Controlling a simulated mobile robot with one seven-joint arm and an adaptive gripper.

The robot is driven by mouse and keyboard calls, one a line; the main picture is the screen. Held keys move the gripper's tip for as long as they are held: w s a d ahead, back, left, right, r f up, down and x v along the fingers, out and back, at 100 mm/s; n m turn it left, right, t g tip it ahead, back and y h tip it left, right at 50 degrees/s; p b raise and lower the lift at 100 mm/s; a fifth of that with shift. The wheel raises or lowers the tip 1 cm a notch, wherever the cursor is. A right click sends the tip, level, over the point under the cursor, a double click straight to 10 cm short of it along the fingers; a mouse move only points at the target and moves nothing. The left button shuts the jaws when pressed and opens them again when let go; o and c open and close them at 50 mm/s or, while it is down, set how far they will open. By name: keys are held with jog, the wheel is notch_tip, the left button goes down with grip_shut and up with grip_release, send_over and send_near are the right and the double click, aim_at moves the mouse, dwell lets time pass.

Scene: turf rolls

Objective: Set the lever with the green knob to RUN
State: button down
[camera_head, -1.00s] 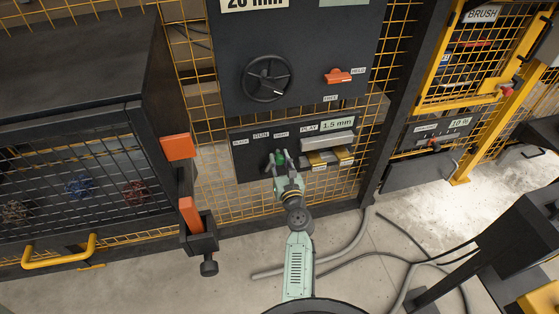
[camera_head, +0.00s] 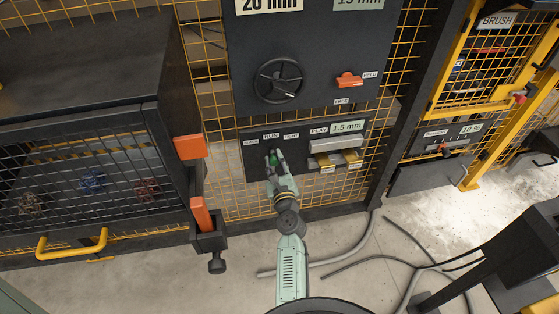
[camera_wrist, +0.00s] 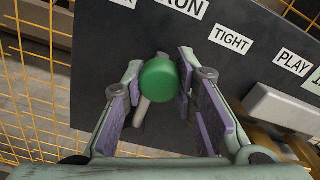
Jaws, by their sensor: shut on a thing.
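The green knob (camera_wrist: 159,80) tops a pale lever (camera_wrist: 140,113) on a dark panel (camera_wrist: 95,60). My gripper (camera_wrist: 160,88) has its two purple-padded fingers on either side of the knob and is shut on it. In the head view the knob (camera_head: 273,159) shows between the fingers of my gripper (camera_head: 275,160), roughly below the RUN label (camera_head: 271,136). The TIGHT label (camera_head: 291,135) is to its right and another label (camera_head: 251,142) to its left. The lever's lower part is hidden by my gripper in the head view.
A pale handle bar (camera_head: 336,144) and yellow parts (camera_head: 338,160) sit right of the lever, under the 1.5 mm display (camera_head: 347,127). A black handwheel (camera_head: 278,80) and an orange lever (camera_head: 349,80) are above. An orange-ended cage (camera_head: 190,147) stands left.

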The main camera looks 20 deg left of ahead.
jog(key=c, duration=1.3)
grip_release()
jog(key=v, duration=0.7)
jog(key=shift+s+d, duration=0.2)
